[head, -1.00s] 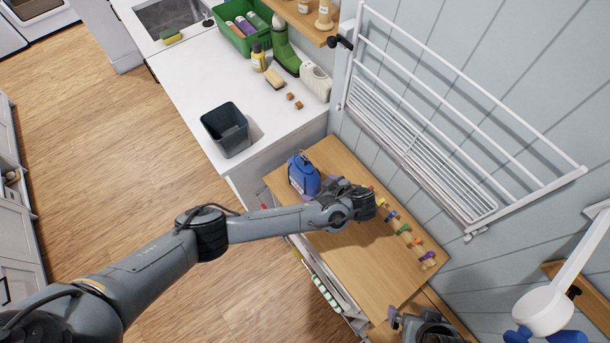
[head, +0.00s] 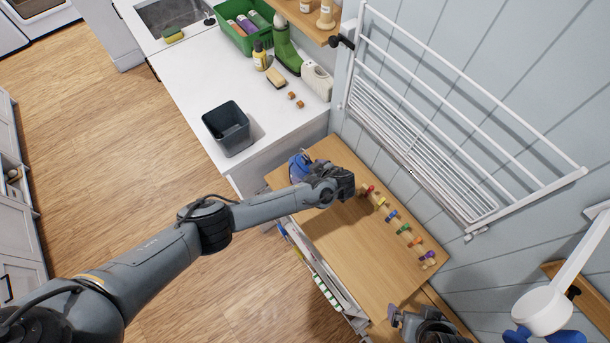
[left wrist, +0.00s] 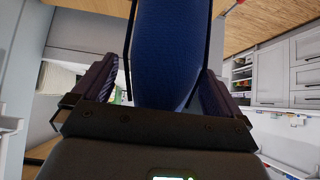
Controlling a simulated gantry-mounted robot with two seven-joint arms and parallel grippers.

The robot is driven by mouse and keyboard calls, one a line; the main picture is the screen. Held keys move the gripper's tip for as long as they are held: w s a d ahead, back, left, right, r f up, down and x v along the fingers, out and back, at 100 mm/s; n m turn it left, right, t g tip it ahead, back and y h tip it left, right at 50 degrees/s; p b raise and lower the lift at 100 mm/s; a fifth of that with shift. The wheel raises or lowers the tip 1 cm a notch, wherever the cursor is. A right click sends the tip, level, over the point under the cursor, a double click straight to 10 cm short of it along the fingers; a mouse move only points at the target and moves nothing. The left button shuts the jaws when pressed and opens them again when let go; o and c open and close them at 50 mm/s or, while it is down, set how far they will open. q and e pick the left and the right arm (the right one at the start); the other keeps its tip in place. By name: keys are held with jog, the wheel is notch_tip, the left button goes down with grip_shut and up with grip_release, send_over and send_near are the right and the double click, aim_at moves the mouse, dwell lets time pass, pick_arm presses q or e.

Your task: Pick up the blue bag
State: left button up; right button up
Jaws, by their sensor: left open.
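The blue bag (head: 298,166) stands at the far left end of the wooden top, partly hidden behind my left wrist in the head view. In the left wrist view the bag (left wrist: 170,50) fills the upper middle, with a dark strap along its side. My left gripper (left wrist: 157,82) is open, with one dark ridged finger on each side of the bag. The bag lies between the fingers, and a gap shows on the left side.
Coloured pegs on a wooden strip (head: 408,237) line the wall side of the wooden top (head: 365,265), whose middle is clear. A dark bin (head: 228,128) stands on the white counter (head: 185,90). A white drying rack (head: 430,150) hangs on the wall.

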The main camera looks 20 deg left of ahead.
pick_arm(q)
jog(key=shift+w+a+f, duration=0.2)
jog(key=shift+a+f, duration=0.2)
jog(key=shift+f, duration=0.1)
jog(key=shift+c, duration=0.2)
jog(key=c, duration=1.7)
jog(key=shift+r, duration=0.1)
grip_shut()
jog(key=shift+r, duration=0.1)
